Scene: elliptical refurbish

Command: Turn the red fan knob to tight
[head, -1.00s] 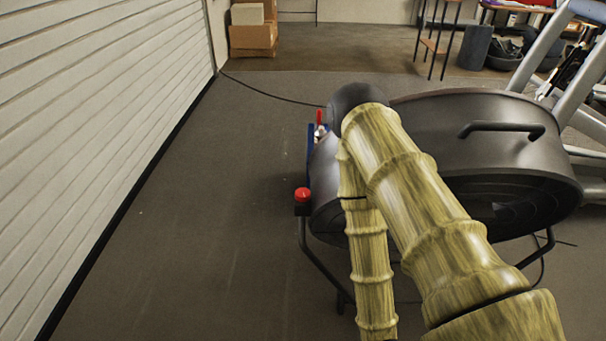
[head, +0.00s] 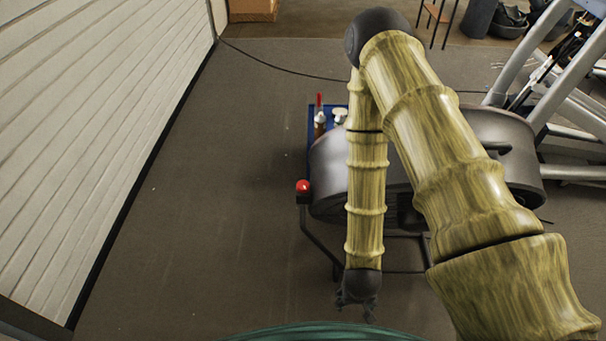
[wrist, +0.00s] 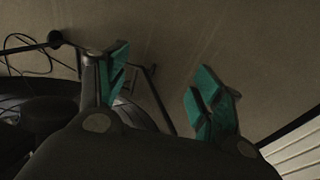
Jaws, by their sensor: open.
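The red fan knob (head: 303,186) sits on a small black mount at the left side of the dark drum fan (head: 325,180), at the top of a bent black frame tube. My gripper (head: 357,302) hangs at the end of my forearm, low in the head view, nearer the camera than the knob and below and right of it in the picture. The red knob does not show in the wrist view. My arm hides part of the fan.
A blue tray (head: 311,133) with a red-handled tool (head: 319,105) lies behind the fan. A grey exercise machine (head: 560,100) stands at right. A white slatted door (head: 90,130) runs along the left. The floor (head: 210,200) between door and fan is clear.

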